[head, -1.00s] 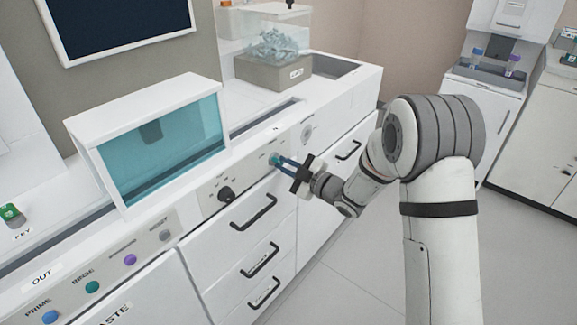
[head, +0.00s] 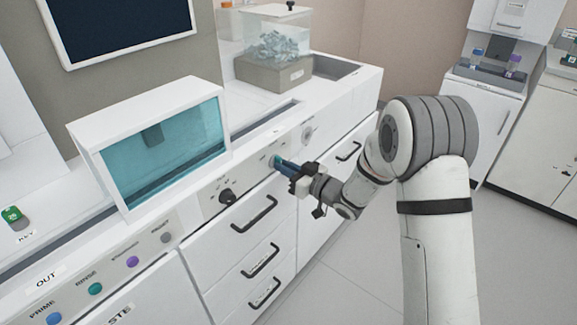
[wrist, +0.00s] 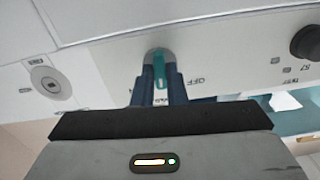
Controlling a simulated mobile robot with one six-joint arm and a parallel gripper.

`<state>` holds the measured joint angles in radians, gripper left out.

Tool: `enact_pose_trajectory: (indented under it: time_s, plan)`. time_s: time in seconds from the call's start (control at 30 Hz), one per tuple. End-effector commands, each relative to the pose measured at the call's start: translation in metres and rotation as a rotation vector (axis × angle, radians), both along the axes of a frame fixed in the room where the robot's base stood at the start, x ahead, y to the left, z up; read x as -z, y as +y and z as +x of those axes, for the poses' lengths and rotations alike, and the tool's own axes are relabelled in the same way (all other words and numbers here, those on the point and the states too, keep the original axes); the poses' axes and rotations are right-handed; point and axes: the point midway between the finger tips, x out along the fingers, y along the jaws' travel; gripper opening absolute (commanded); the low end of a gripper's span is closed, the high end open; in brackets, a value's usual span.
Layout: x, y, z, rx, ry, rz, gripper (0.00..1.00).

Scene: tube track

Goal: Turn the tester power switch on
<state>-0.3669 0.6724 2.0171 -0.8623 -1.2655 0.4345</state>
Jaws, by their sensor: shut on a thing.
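The tester power switch (wrist: 159,65) is a teal lever on a grey round base in the wrist view, set in a pale front panel. Printing that reads OFF stands just right of it. In the head view the switch (head: 275,161) is small and mostly behind my fingers. My gripper (wrist: 159,88) is shut on the lever, with one blue finger on each side of it. The head view shows my gripper (head: 283,166) reaching to the panel from the right, turned about its own axis. The lever's exact setting is hard to tell.
A black knob (head: 227,196) sits on the panel left of the switch. A round lock-like fitting (wrist: 45,81) is on the other side. Drawers with black handles (head: 254,214) lie below. A teal-windowed box (head: 165,155) stands on the counter. The floor at right is clear.

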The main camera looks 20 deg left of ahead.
Motion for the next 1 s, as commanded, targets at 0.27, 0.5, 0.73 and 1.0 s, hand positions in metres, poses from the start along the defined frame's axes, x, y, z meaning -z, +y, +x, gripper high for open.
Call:
enact_pose_trajectory:
  time_s: [0.27,0.5,0.73,1.0]
  plan:
    - [-0.0007,0.0040,-0.0040,-0.012,0.244,0.096,0.00]
    - [-0.0008,0.0041,-0.0046,-0.014,0.431,0.173,0.00]
    - [-0.0003,0.0040,-0.0049,-0.013,0.560,0.226,0.00]
    - [0.0007,0.0040,-0.0051,-0.014,0.638,0.257,0.00]
